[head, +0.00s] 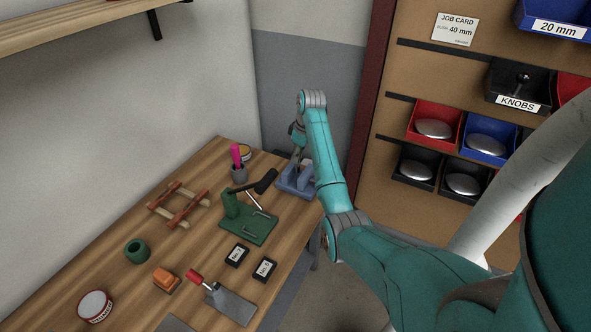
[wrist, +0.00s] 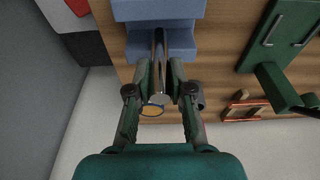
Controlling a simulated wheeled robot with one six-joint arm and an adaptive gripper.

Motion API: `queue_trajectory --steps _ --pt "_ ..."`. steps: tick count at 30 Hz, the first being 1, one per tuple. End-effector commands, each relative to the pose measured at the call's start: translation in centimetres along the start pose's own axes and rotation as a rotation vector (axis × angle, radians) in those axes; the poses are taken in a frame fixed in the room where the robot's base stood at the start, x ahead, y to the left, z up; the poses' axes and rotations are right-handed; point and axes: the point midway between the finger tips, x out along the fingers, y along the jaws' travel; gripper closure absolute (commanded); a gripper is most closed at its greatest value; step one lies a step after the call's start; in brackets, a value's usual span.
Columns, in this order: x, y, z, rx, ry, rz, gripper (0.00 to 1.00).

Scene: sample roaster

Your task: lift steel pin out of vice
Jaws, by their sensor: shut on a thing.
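The blue vice (head: 290,184) stands at the far right corner of the wooden bench. In the wrist view its blue blocks (wrist: 158,10) fill the top middle. The steel pin (wrist: 159,48) is a shiny grey rod between my two fingers, and its far end overlaps the vice. I cannot tell how deep it sits between the vice jaws. My gripper (wrist: 160,70) is shut on the pin, one finger on each side. In the head view my gripper (head: 297,150) is above the vice, partly hidden by my arm, and the pin is hard to make out.
A green fixture (head: 232,206) with a black-handled lever stands close to the vice. A grey cup (head: 238,173) with a pink item and a yellow-rimmed tin (head: 245,153) are to its left. A wooden frame (head: 168,207) lies farther left. Bins (head: 433,128) line the right-hand board.

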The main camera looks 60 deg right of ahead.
Motion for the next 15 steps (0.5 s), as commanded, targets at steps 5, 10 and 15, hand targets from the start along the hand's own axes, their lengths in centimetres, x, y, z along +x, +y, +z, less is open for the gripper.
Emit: queue_trajectory --steps 5,10,15 --pt "-1.2 0.0 -0.3 0.000 0.000 0.000 1.00" --pt "-2.4 0.0 -0.5 -0.001 0.001 0.001 1.00" --pt "-3.6 0.0 -0.8 -0.001 0.002 0.002 1.00"
